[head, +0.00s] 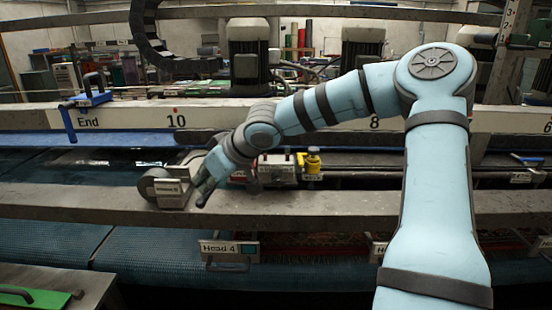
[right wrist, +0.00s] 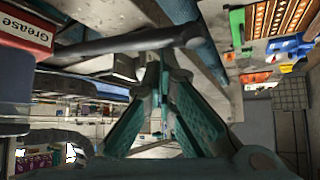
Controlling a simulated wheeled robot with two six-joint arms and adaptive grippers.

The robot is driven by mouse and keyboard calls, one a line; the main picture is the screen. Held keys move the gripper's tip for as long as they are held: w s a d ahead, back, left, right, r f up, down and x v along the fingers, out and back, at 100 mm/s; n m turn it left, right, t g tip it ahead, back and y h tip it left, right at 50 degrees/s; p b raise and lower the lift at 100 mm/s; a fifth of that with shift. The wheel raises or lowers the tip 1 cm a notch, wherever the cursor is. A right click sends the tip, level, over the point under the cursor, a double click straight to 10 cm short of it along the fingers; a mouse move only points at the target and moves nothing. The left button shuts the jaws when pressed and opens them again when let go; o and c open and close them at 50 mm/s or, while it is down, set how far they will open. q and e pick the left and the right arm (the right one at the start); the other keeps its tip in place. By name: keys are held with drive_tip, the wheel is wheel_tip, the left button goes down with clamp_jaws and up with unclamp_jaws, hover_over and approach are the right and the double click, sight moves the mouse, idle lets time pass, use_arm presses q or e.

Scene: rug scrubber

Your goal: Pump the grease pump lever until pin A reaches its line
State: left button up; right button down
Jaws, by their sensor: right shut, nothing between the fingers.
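My right gripper (head: 203,186) is at the grey pump unit on the front beam, left of the head view's middle. The right wrist view shows its teal fingers (right wrist: 160,82) shut with nothing between them. A dark lever bar (right wrist: 125,42) crosses just above the fingertips in that view; I cannot tell whether they touch it. The lever's dark end (head: 203,200) shows below the gripper in the head view. A red and white "Grease" label (right wrist: 25,35) is at the wrist view's upper left. Pin A and its line cannot be made out. My left gripper is not in view.
The grey front beam (head: 90,203) runs across, with a "Head 4" sign (head: 225,247) below it. A metal block (head: 277,168) and a yellow part (head: 312,161) stand right of the pump. A blue clamp (head: 88,99) sits on the rear beam. My right arm covers the right side.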

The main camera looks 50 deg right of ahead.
wheel_tip(320, 180, up, 5)
drive_tip(key=p, duration=0.5)
drive_tip(key=shift+r, duration=0.2)
wheel_tip(320, 180, up, 4)
drive_tip(key=shift+r+p, duration=0.2)
drive_tip(key=shift+p, duration=0.35)
drive_tip(key=shift+f, duration=0.1)
